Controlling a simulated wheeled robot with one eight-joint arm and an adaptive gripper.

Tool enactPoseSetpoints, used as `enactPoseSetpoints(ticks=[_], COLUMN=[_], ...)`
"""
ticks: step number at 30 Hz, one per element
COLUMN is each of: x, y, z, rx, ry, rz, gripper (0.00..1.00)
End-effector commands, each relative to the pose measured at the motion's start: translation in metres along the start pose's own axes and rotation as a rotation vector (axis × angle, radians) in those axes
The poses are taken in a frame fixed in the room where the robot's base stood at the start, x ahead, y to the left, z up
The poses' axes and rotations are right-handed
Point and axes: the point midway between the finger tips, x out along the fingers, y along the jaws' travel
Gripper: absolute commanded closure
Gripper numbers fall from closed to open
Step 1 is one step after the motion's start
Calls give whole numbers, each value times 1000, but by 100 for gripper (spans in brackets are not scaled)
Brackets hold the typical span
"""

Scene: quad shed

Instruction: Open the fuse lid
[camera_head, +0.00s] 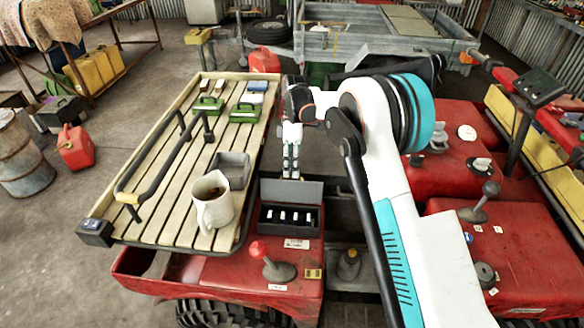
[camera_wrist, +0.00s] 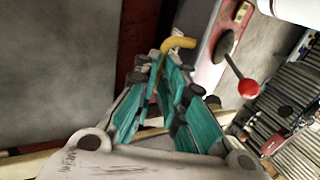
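The fuse box (camera_head: 263,222) is a dark open-topped box on the red bodywork, with several white-topped fuses (camera_head: 283,215) in a row inside. Its grey lid (camera_head: 300,190) stands raised along the back edge, so the fuses are uncovered. My gripper (camera_head: 291,172) points down just behind the raised lid, close to its upper edge. I cannot tell whether it touches the lid.
A red-knobbed lever (camera_head: 259,250) stands in front of the fuse box and also shows in the wrist view (camera_wrist: 248,87). A slatted rack (camera_head: 165,215) on the left carries a mug (camera_head: 212,205), a grey box (camera_head: 232,168) and a dark rail (camera_head: 155,172).

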Motion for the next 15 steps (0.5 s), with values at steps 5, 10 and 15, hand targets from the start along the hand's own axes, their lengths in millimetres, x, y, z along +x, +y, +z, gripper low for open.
enactPoseSetpoints(ticks=[5, 10, 15], x=[16, 13, 12], y=[1, 0, 0], z=[1, 1, 0], rx=[-2, -3, -3], ry=[-10, -7, -5], rz=[-10, -8, -8], gripper=[71, 71, 71])
